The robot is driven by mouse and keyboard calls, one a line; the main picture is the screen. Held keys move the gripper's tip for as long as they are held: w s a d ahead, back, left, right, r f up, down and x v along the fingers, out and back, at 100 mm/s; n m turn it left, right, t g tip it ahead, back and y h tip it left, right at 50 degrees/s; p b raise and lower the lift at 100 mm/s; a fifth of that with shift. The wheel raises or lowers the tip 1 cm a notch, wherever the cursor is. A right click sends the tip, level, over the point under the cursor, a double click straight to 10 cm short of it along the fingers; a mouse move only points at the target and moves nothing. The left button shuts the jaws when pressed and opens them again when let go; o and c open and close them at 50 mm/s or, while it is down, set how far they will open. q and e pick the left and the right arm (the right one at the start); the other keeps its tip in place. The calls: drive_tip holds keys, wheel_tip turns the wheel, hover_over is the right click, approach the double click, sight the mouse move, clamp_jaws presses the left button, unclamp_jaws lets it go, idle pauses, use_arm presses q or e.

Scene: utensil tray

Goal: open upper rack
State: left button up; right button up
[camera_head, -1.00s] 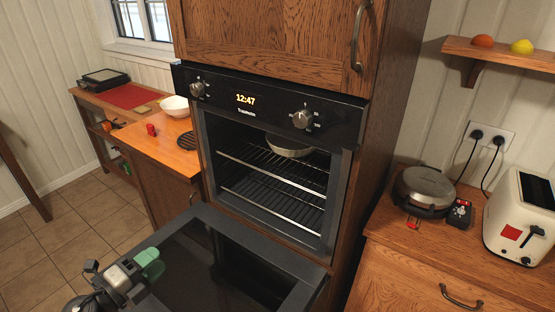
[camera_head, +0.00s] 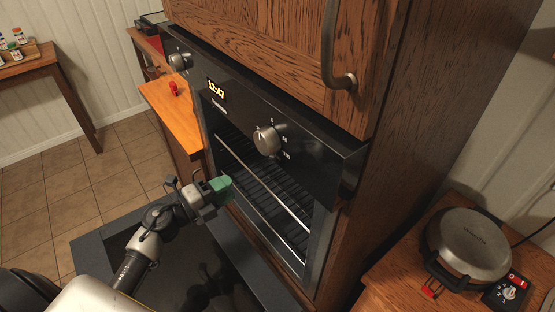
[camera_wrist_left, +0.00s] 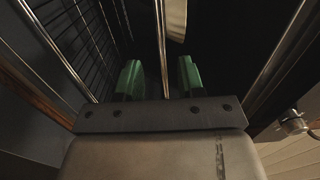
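The oven's upper rack (camera_head: 262,183) is a dark wire rack with a bright front bar, inside the open oven. My left gripper (camera_head: 225,187) is at the oven opening, by the racks' left part. In the left wrist view its green fingers (camera_wrist_left: 160,77) are spread apart, with a bright rack bar (camera_wrist_left: 163,45) running between them. The bar looks like the upper rack's front bar; contact cannot be told. A pale pan (camera_wrist_left: 176,18) shows beside this bar. A lower rack (camera_head: 262,222) sits below. My right gripper is not in view.
The oven door (camera_head: 92,250) is folded down, under my left arm. The control panel with a knob (camera_head: 266,140) overhangs the opening. A round waffle iron (camera_head: 468,245) stands on the right counter. A red item (camera_head: 173,89) is on the left counter.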

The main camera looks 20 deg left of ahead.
sight(259, 169)
use_arm(q)
drive_tip(key=x, duration=0.1)
drive_tip(key=p+x, duration=0.1)
drive_tip(key=x, duration=0.1)
drive_tip(key=shift+w+d+r, duration=0.1)
drive_tip(key=shift+w+r, duration=0.05)
drive_tip(key=shift+r, duration=0.15)
drive_tip(key=p+x, duration=0.1)
drive_tip(key=x, duration=0.5)
drive_tip(key=shift+f, duration=0.15)
drive_tip(key=shift+w+d+f+p, duration=0.1)
drive_tip(key=shift+w+d+p, duration=0.2)
drive_tip(key=shift+w+p, duration=0.1)
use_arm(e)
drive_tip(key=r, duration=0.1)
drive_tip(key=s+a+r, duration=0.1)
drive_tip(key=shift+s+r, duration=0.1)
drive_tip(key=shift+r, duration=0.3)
use_arm(q)
clamp_jaws()
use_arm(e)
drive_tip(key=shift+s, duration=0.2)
